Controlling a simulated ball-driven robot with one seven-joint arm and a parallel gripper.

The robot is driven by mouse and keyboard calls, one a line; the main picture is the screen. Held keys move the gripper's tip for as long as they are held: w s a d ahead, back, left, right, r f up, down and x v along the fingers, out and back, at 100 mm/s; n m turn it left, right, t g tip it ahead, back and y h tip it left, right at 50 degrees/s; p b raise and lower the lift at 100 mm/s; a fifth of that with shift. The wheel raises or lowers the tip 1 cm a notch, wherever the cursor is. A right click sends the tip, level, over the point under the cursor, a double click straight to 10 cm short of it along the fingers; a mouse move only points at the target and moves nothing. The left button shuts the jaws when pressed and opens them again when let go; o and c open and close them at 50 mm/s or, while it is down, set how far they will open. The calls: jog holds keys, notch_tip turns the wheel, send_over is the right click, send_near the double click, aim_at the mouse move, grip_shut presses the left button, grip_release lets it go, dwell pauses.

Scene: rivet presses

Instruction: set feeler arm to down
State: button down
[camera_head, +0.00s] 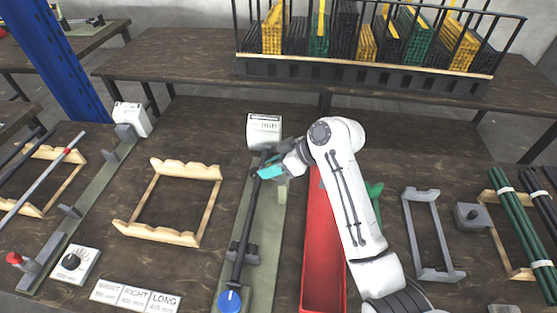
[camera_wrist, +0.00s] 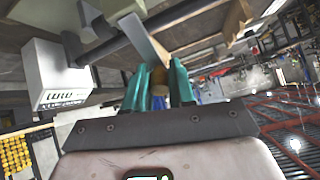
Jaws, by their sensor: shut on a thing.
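The middle gauge is a green-grey rail (camera_head: 272,215) with a white display box (camera_head: 264,131) at its far end. A dark rod (camera_head: 247,215) lies along it, with a blue knob (camera_head: 229,300) at the near end. My gripper (camera_head: 270,171) has teal fingers and is beside the rod's far end, near the box. In the wrist view the fingers (camera_wrist: 160,88) are shut on a tan end piece, apparently of the feeler arm, a flat grey bar (camera_wrist: 146,40) running up from between them. The bar is mostly hidden in the head view. The display box (camera_wrist: 55,75) shows at left there.
A red tray (camera_head: 322,250) lies right of the rail, partly under my arm. A wooden cradle (camera_head: 170,203) stands left. A similar gauge with a white box (camera_head: 131,119) is further left. Grey stands and green rods (camera_head: 520,220) are at right. A rack (camera_head: 370,72) stands behind.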

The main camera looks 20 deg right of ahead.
jog(key=g+h+p, duration=0.1)
jog(key=w+a+g+h+p, duration=0.1)
jog(key=h, duration=0.1)
jog(key=shift+a+f+p, duration=0.2)
jog(key=shift+f+p, duration=0.1)
jog(key=shift+f, duration=0.05)
jog(key=shift+w+a+f+g+h+p, duration=0.2)
jog(key=shift+f+g+h+p, duration=0.3)
jog(key=shift+h, duration=0.45)
jog(key=shift+w+a+f+g+h+p, duration=0.1)
jog(key=shift+a+f+g+h+p, duration=0.2)
jog(key=shift+f+g+h, duration=0.5)
jog(key=shift+r+t, duration=0.15)
jog(key=shift+t, duration=0.15)
jog(key=c, duration=1)
grip_release()
jog(key=r, duration=0.3)
jog(key=s+r, duration=0.1)
jog(key=r, duration=0.3)
jog(key=d+r, duration=0.1)
jog(key=r, duration=0.2)
jog(key=shift+s+d+r+b, duration=0.1)
jog(key=shift+s+r+b, duration=0.05)
jog(key=shift+r+b, duration=0.15)
